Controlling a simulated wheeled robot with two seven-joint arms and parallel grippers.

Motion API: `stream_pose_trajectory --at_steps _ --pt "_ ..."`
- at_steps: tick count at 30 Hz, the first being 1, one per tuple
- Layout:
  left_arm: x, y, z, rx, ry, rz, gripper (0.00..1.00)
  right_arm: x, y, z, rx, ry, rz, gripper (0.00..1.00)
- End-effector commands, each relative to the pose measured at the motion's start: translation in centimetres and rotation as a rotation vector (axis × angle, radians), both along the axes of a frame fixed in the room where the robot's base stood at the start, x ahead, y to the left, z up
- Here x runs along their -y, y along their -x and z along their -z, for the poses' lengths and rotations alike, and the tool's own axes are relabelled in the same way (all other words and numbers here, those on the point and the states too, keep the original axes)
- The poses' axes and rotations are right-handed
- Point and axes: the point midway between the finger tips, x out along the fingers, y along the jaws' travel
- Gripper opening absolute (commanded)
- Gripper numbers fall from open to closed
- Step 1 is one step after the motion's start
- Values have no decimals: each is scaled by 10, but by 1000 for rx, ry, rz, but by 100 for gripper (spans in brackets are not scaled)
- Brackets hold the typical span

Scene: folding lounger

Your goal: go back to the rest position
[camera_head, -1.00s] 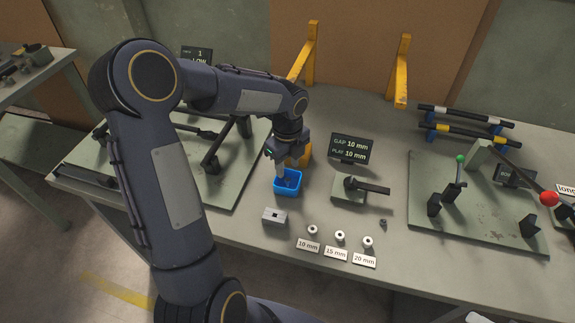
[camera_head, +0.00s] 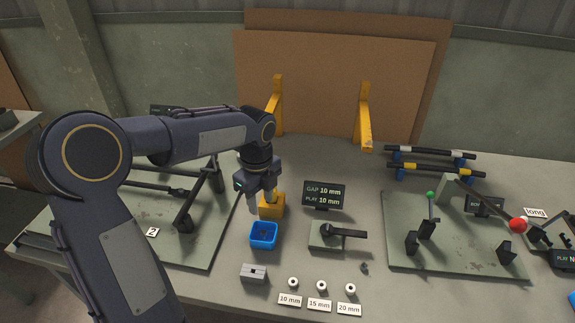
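My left arm comes in from the left, and its gripper (camera_head: 262,203) points down just behind and above the small blue bin (camera_head: 263,241). Its two fingers look apart, with nothing visible between them. The inside of the bin shows dark blue; I cannot make out small contents. My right gripper is not in view.
A grey slotted block (camera_head: 254,273) and three small spacers, one by the 15 mm label (camera_head: 319,304), stand in front. A lever fixture (camera_head: 328,237) and a GAP/PLAY display (camera_head: 324,195) are right of the bin. A green plate (camera_head: 455,259) with a red-knobbed lever lies farther right.

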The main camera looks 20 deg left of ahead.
Motion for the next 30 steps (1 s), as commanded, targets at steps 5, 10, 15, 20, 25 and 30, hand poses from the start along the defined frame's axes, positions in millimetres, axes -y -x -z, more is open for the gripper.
stream_pose_trajectory --at_steps 5,10,15,20,25,30 --pt "0 2 -2 5 0 -17 39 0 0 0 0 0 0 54" --pt "6 35 -26 59 25 -264 39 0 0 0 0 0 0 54" --pt "21 103 -52 139 150 -792 39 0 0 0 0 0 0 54" --pt "40 163 -56 150 359 -1312 39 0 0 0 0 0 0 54" --pt "61 204 -46 73 581 -1722 39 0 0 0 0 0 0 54" --pt "72 220 -39 -3 696 -1912 39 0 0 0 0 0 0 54"
